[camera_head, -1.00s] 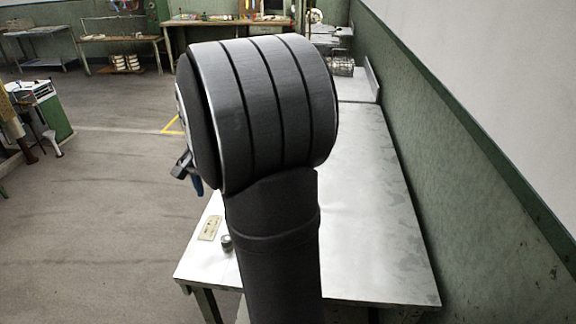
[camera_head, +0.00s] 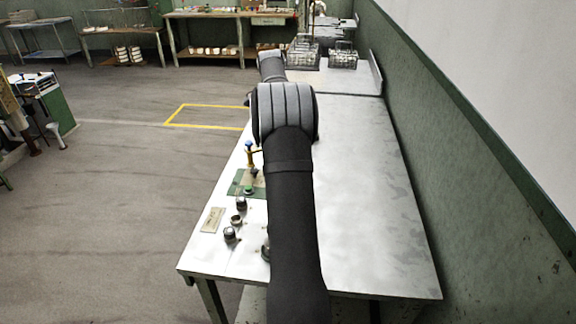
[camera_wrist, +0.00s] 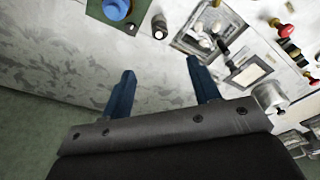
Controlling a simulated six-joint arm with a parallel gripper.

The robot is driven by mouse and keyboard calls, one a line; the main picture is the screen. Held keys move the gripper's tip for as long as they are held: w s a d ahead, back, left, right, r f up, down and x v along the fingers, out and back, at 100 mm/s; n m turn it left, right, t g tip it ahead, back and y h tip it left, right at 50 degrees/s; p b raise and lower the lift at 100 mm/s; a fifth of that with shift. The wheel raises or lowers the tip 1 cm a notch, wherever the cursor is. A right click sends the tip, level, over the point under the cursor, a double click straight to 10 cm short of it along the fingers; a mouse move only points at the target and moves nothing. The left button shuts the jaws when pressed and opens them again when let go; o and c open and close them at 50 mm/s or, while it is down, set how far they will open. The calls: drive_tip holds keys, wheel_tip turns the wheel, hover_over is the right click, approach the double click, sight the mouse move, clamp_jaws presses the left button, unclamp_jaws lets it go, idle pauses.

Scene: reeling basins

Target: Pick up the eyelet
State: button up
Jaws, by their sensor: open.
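My gripper (camera_wrist: 160,66) shows in the wrist view with its two blue fingers apart and nothing between them. In the head view it is hidden behind my arm. I cannot tell for sure which thing is the eyelet. A small dark cylinder with a bright round end (camera_wrist: 159,26) lies beyond the fingertips in the wrist view, apart from them. In the head view a small ring-like piece (camera_head: 236,220) sits among small dark cylinders (camera_head: 230,235) at the left side of the metal table (camera_head: 365,190).
A green plate (camera_head: 238,188) and a tag (camera_head: 212,220) lie on the table's left side. Wire baskets (camera_head: 343,57) stand at the back. The wrist view shows a blue round part (camera_wrist: 116,8), a framed plate (camera_wrist: 250,75) and red knobs (camera_wrist: 286,31). The table's right half is clear.

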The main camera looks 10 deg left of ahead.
drive_tip(key=f, duration=0.5)
drive_tip(key=w+d+f, duration=0.1)
drive_tip(key=f, duration=0.9)
drive_tip(key=shift+w+d+f, duration=0.4)
drive_tip(key=shift+c, duration=0.5)
drive_tip(key=c, duration=1)
